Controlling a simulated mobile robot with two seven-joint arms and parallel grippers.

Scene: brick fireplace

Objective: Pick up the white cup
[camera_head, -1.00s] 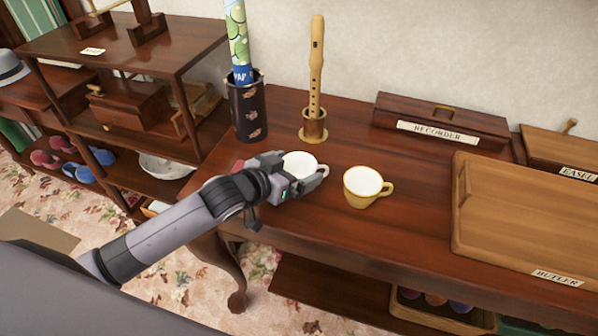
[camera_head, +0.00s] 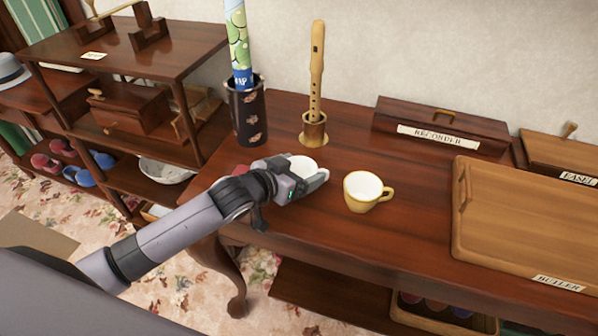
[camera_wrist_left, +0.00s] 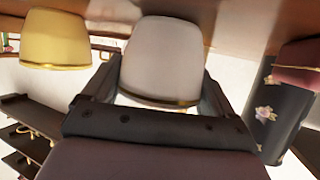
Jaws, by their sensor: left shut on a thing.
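The white cup (camera_head: 305,166) is at the left end of the wooden table in the head view, partly hidden by my left gripper (camera_head: 308,178). In the left wrist view the white cup (camera_wrist_left: 160,62) fills the space between the two fingers of the left gripper (camera_wrist_left: 158,85), and a gold band shows at one end of it. The left gripper is shut on the cup's sides. I cannot tell whether the cup is clear of the table. My right gripper is in neither view.
A yellow cup (camera_head: 362,193) stands just right of the white cup; it also shows in the left wrist view (camera_wrist_left: 54,40). Behind are a dark floral holder (camera_head: 248,118) and a recorder (camera_head: 316,75) on a stand. A wooden tray (camera_head: 530,215) lies at right.

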